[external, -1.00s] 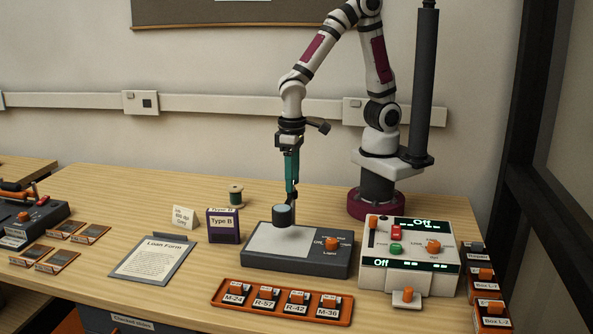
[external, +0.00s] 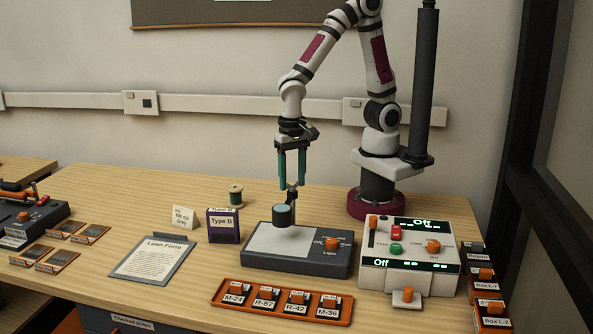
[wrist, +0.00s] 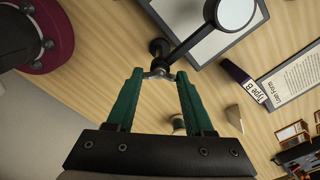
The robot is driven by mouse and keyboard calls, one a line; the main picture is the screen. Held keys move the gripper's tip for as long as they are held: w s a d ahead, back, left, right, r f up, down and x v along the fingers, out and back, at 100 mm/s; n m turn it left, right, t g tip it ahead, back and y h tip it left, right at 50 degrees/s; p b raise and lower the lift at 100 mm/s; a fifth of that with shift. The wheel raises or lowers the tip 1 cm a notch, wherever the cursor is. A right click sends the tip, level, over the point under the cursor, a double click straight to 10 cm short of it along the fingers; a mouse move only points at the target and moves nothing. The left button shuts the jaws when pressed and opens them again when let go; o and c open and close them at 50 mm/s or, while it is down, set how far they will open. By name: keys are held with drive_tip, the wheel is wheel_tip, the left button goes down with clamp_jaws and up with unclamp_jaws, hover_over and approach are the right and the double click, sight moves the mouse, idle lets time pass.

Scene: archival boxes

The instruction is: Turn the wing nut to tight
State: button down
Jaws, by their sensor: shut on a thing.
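The wing nut (wrist: 159,74) is a small grey metal piece at the end of the magnifier's arm, between my green fingertips in the wrist view. My gripper (wrist: 160,75) is shut on it, pointing down; its fingers stand apart farther up. In the external view my gripper (external: 291,183) is at the top of the magnifier's short stand, behind the light box (external: 330,262). The round magnifier head (external: 283,216) hangs over the light box's pale panel. The nut's wings are largely hidden by the fingertips.
A thread spool (external: 236,196) and a purple Type B box (external: 223,226) stand to the left. A control box (external: 409,258) is at right, and an orange tray (external: 281,315) of labelled pieces lies in front. Bare table lies behind the stand.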

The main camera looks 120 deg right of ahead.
drive_tip(key=m, duration=0.4)
drive_tip(key=shift+m, duration=2)
drive_tip(key=shift+c, duration=1.4)
unclamp_jaws()
wheel_tip(320, 180, up, 16)
drive_tip(key=shift+f, duration=0.1)
